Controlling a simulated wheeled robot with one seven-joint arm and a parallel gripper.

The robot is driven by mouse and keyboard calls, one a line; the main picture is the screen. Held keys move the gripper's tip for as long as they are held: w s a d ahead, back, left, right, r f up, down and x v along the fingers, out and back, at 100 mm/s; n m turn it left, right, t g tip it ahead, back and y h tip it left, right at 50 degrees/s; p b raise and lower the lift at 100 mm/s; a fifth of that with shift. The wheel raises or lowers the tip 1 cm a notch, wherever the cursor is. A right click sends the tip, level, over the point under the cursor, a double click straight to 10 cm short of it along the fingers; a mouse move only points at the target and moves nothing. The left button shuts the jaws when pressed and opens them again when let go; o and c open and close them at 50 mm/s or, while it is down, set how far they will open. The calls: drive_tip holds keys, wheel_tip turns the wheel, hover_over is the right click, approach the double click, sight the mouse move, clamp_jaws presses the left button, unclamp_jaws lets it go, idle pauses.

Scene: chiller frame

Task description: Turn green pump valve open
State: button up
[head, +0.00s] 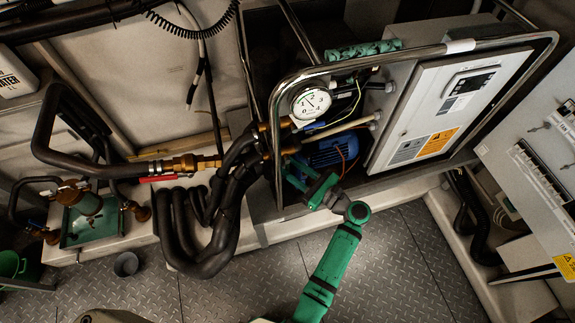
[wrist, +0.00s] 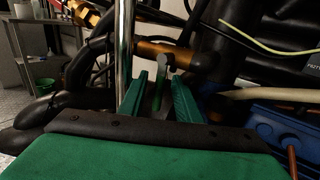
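The green pump valve handle (wrist: 157,97) shows in the wrist view, with a grey metal end, just below a brass fitting (wrist: 158,52). My gripper (wrist: 161,76) is open, its two green fingers on either side of the handle, with gaps visible; how deep the handle lies between them I cannot tell. In the head view my gripper (head: 291,170) reaches into the frame beside the blue pump motor (head: 332,152). I cannot make out the valve handle in the head view.
A shiny metal frame tube (wrist: 123,50) stands just left of my fingers. Black hoses (head: 225,190) crowd the left side. A pressure gauge (head: 311,102) sits above, and a white control box (head: 440,105) is to the right. A red-handled valve (head: 158,179) is at left.

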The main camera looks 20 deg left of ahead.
drive_tip(key=shift+w+a, duration=0.25)
drive_tip(key=shift+a, duration=0.4)
clamp_jaws()
